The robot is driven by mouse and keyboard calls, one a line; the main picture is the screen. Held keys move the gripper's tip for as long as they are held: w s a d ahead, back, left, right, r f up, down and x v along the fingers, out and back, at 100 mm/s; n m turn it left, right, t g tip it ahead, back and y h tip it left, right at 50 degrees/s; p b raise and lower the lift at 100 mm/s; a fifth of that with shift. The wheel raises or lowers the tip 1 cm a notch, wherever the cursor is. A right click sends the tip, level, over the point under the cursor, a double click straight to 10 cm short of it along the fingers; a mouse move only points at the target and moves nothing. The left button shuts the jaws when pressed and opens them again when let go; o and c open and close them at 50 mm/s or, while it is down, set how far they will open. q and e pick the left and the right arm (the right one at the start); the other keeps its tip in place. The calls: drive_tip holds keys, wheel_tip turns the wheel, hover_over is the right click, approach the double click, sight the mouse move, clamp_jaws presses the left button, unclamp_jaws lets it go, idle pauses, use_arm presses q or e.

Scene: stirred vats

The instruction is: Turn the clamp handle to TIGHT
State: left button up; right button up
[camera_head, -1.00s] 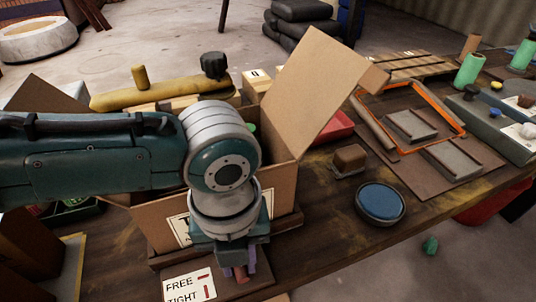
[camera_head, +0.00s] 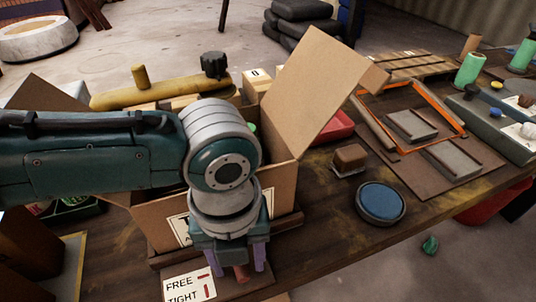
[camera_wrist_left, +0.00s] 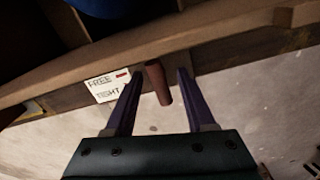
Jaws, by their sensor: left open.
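The clamp handle is a short reddish-brown bar (camera_wrist_left: 158,84) at the front edge of the workbench. In the left wrist view it lies between the two purple fingers of my left gripper (camera_wrist_left: 153,92), apart from both. In the head view the handle (camera_head: 242,273) shows below the gripper (camera_head: 237,262), partly hidden by it. My left gripper is open and points down at the edge. The white label reading FREE and TIGHT (camera_head: 188,288), with red marks, sits to the left of the handle. My right gripper is not seen.
An open cardboard box (camera_head: 283,190) stands right behind the gripper, its flap raised. A brown block (camera_head: 350,157) and a blue round pad (camera_head: 380,203) lie to the right. An orange frame (camera_head: 455,117) lies farther right. Floor shows beyond the bench edge.

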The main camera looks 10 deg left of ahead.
use_arm(q)
wheel_tip(320, 180, up, 9)
drive_tip(key=p, duration=0.2)
drive_tip(key=shift+f+p, duration=0.1)
drive_tip(key=shift+p, duration=0.3)
drive_tip(key=shift+r, duration=0.55)
